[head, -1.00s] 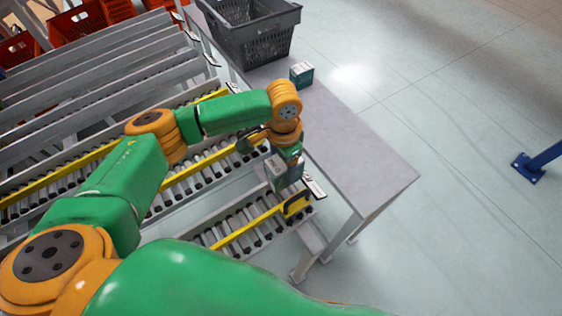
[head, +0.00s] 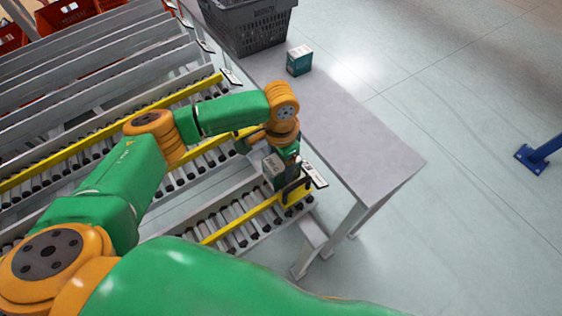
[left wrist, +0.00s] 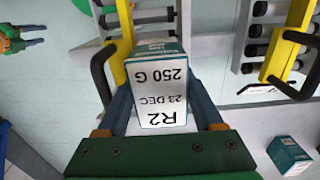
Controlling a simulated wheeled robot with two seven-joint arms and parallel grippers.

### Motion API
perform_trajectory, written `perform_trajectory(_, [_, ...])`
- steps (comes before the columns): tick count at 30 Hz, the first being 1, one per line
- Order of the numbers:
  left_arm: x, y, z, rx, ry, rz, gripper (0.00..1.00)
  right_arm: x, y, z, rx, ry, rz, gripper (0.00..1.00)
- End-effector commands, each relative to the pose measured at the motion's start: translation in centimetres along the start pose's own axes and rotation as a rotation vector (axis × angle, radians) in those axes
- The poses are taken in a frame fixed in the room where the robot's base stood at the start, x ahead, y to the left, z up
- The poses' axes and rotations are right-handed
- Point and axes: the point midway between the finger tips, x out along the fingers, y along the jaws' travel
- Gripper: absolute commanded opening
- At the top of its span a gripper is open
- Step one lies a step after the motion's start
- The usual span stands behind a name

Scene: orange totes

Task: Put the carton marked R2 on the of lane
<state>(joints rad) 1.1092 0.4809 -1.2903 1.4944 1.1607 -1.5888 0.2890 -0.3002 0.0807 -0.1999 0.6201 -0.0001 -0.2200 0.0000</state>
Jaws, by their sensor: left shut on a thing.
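The carton marked R2 (left wrist: 160,92) is in my left gripper (left wrist: 160,100), between its two blue fingers. Its white face reads R2, 23 DEC, 250 G, upside down in the left wrist view. In the head view the grey-topped carton (head: 273,168) is at the end of my left arm, over the near end of the front roller lane (head: 232,222). I cannot tell whether it touches the rollers. My right gripper (left wrist: 36,35) shows small at the upper left of the left wrist view, its fingers apart and empty.
Another teal and white carton (head: 299,60) stands on the grey table (head: 350,140), by a dark grey basket (head: 245,28). More roller lanes with yellow rails (head: 110,132) lie behind. Lane tags (head: 318,175) are too small to read. Red totes (head: 75,12) stand far left.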

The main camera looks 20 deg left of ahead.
Motion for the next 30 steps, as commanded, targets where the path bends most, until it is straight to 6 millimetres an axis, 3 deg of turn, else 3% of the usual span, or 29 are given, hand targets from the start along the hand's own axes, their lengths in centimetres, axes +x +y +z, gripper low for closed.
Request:
perform_trajectory(10, [0.0,0.0,0.0,0.001,0.0,0.0,0.0,-0.7,0.0,-0.1,0.0,0.0,0.0,0.5])
perform_trajectory(11, [0.0,0.0,0.0,0.001,0.0,0.0,0.71,-0.7,0.0,-0.1,0.0,0.0,0.0,0.5])
perform_trajectory(14, [0.0,0.0,0.0,0.001,0.0,0.0,0.98,-0.7,0.0,-0.1,0.0,0.0,0.0,0.5])
perform_trajectory(22, [-0.4,0.0,0.0,0.0,0.001,0.001,1.0,-0.6,0.0,-0.1,0.0,0.0,0.0,0.5])
perform_trajectory(30, [-5.7,0.0,-0.1,0.0,0.003,-0.001,1.0,0.1,-0.1,0.0,0.0,0.0,-0.001,0.5])
